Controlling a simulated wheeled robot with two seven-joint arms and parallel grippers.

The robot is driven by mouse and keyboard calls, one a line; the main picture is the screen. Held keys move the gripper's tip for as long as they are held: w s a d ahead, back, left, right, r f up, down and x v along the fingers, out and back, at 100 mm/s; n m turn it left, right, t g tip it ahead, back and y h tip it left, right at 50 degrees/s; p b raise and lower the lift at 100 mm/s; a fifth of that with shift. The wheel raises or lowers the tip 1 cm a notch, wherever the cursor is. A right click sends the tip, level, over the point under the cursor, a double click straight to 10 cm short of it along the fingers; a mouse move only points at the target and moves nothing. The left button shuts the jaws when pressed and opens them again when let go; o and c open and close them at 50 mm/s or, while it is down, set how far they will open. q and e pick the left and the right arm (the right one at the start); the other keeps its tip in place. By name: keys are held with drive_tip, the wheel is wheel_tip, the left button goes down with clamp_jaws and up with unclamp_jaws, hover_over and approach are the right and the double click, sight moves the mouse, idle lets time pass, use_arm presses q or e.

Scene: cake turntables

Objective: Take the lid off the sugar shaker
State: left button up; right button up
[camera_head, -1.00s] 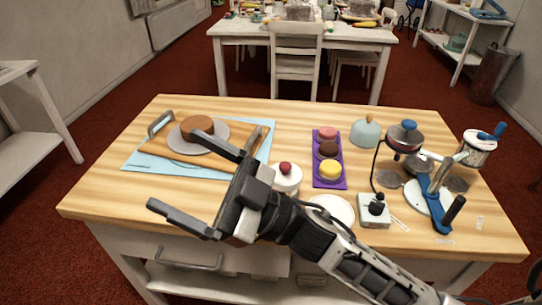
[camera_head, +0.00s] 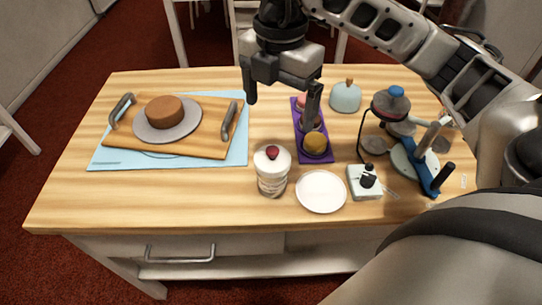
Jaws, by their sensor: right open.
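The sugar shaker (camera_head: 271,185) looks to be the small clear jar with whitish contents near the table's front middle. Its white lid (camera_head: 262,163) with a red knob (camera_head: 272,153) sits on top, and the jar stands upright. My right gripper (camera_head: 281,98) is open and empty, its fingers spread and pointing down. It is above the table, farther back than the shaker and apart from it. One finger hangs in front of the purple tray. My left gripper is not in view.
A white plate (camera_head: 321,191) and a small white box with a black knob (camera_head: 365,183) stand right of the shaker. The purple tray (camera_head: 322,158) with small cakes is behind. A wooden board (camera_head: 190,148) with a cake lies left. Blue-and-grey equipment (camera_head: 424,165) stands right.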

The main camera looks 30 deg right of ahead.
sight(272, 149)
wheel_tip(272, 149, down, 6)
drive_tip(key=shift+a+f, duration=0.1)
drive_tip(key=shift+f, duration=0.1)
drive_tip(key=f, duration=0.2)
drive_tip(key=a+f, duration=0.1)
drive_tip(key=f, duration=0.1)
drive_tip(key=shift+f+p, duration=0.1)
drive_tip(key=shift+p, duration=0.2)
drive_tip(key=shift+w+f, duration=0.1)
drive_tip(key=shift+f, duration=0.45)
drive_tip(key=c, duration=1)
